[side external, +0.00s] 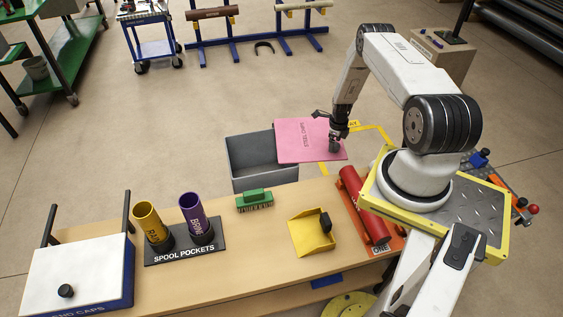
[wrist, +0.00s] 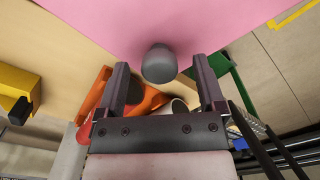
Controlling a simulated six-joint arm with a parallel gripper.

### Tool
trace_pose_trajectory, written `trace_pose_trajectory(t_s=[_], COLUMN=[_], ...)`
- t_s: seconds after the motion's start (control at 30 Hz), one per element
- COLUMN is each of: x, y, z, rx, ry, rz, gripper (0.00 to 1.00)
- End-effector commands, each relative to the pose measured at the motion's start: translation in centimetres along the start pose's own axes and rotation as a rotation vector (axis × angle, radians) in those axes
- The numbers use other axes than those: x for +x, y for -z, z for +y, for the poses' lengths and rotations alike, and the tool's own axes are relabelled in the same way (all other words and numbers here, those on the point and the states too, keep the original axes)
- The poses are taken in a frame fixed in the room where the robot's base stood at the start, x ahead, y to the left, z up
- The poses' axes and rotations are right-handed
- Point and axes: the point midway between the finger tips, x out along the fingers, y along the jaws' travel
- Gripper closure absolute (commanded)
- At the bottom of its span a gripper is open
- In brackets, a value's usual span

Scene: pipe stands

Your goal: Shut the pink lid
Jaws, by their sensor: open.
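The pink lid (side external: 300,137) stands off to the right of the grey bin (side external: 262,178), and its left edge meets the bin's upper right side. The bin's left and middle are uncovered and its inside shows. The lid carries small lettering and a grey rounded knob near its right end. In the wrist view the pink lid (wrist: 150,22) fills the top, and the grey knob (wrist: 159,64) sits between and just beyond my fingertips. My gripper (side external: 337,139) is open at the knob, with a finger on each side. I cannot tell whether either finger touches it.
The wooden bench holds a green brush (side external: 254,199), a yellow dustpan (side external: 312,232), a red cylinder (side external: 363,205), spool pockets (side external: 186,243) with two tubes, and a white-topped box (side external: 75,275). Yellow tape (side external: 376,130) marks the floor. Open floor lies beyond the bin.

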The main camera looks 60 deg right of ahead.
Motion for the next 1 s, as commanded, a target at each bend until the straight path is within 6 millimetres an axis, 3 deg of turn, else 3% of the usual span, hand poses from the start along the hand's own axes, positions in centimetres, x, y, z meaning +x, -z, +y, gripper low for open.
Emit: trace_pose_trajectory(t_s=[1.0], x=[-5.1], y=[0.1], z=[0.0], rx=[0.0], ry=[-0.001], rz=[0.001], gripper=[0.12])
